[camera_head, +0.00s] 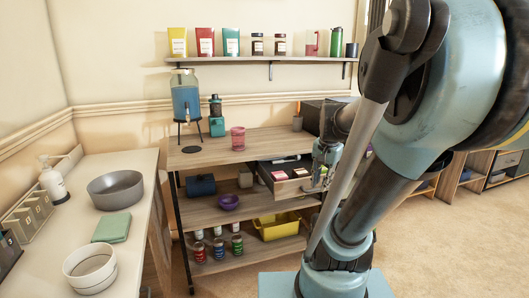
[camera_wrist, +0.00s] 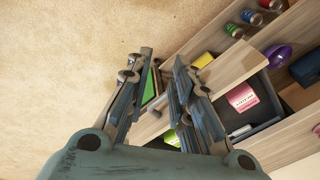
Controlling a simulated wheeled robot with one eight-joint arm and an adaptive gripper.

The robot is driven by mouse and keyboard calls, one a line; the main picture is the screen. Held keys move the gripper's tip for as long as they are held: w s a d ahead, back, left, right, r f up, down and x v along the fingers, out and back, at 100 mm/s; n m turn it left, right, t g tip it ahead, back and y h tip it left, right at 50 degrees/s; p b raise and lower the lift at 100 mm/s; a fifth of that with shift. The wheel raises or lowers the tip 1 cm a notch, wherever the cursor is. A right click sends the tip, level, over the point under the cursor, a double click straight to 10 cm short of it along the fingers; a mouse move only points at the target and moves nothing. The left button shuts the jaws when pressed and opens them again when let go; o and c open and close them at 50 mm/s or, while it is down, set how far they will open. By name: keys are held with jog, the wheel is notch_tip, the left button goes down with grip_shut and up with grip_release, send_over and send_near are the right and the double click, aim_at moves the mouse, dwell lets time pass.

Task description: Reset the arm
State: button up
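My arm fills the right of the head view. My gripper (camera_head: 325,172) hangs at the right end of a pulled-out drawer (camera_head: 289,190) in the wooden shelf unit. In the wrist view, my gripper's two fingers (camera_wrist: 164,68) stand apart with a gap between them. I see nothing held. The drawer's wooden front (camera_wrist: 232,70) passes just beyond the right finger; I cannot tell whether they touch. A pink packet (camera_wrist: 242,98) lies in the drawer. A green thing (camera_wrist: 150,87) shows partly between the fingers, mostly hidden.
A yellow basket (camera_head: 278,228), a purple bowl (camera_head: 228,202) and several cans stand on the lower shelves. A drink dispenser (camera_head: 186,100) and a pink cup (camera_head: 238,138) stand on top. A white counter (camera_head: 120,190) with a grey bowl (camera_head: 115,188) is at left. Carpet at right is clear.

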jog(key=s+a+f+n, duration=0.2)
jog(key=s+f+n, duration=0.5)
jog(key=s, duration=0.3)
jog(key=shift+f+n, duration=0.35)
jog(key=shift+n, duration=0.25)
jog(key=shift+s, duration=0.1)
jog(key=shift+w+f, duration=0.2)
jog(key=shift+w, duration=0.2)
jog(key=shift+o, duration=0.6)
